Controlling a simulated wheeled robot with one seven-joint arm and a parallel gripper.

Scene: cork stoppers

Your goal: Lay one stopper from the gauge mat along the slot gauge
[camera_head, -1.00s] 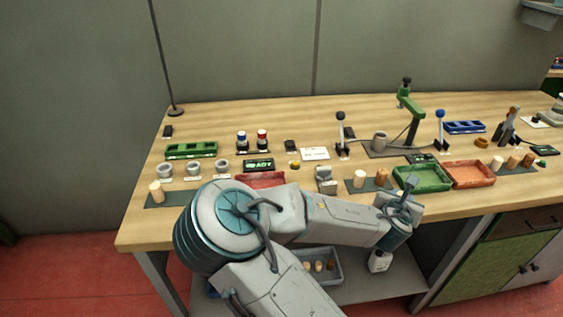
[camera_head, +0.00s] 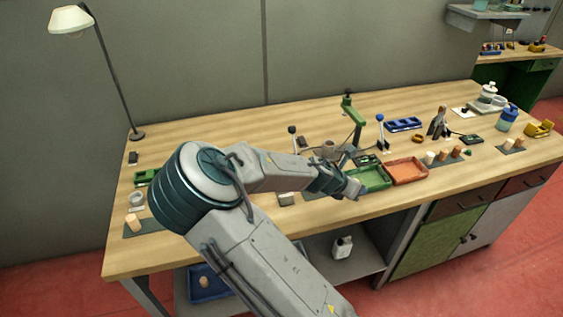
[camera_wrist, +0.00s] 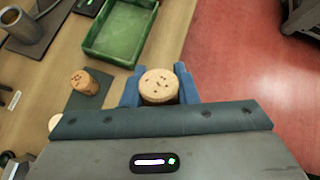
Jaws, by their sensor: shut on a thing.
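In the wrist view my gripper (camera_wrist: 159,88) is shut on a light-brown cork stopper (camera_wrist: 158,84), whose round speckled end faces the camera. The blue fingers press its two sides. A browner stopper (camera_wrist: 84,82) stands on a dark mat (camera_wrist: 98,92) to the left, apart from my gripper. A paler stopper (camera_wrist: 55,121) is mostly hidden by the gripper body. In the head view my gripper (camera_head: 355,188) is over the bench front, by the green tray; the held stopper is not clear there.
The green tray (camera_head: 369,177) and orange tray (camera_head: 407,170) stand close to my gripper. A green-armed stand (camera_head: 352,110) and levers rise behind. Another mat (camera_head: 150,229) with a stopper lies at the left. In the wrist view, red floor (camera_wrist: 240,55) shows beyond the bench edge.

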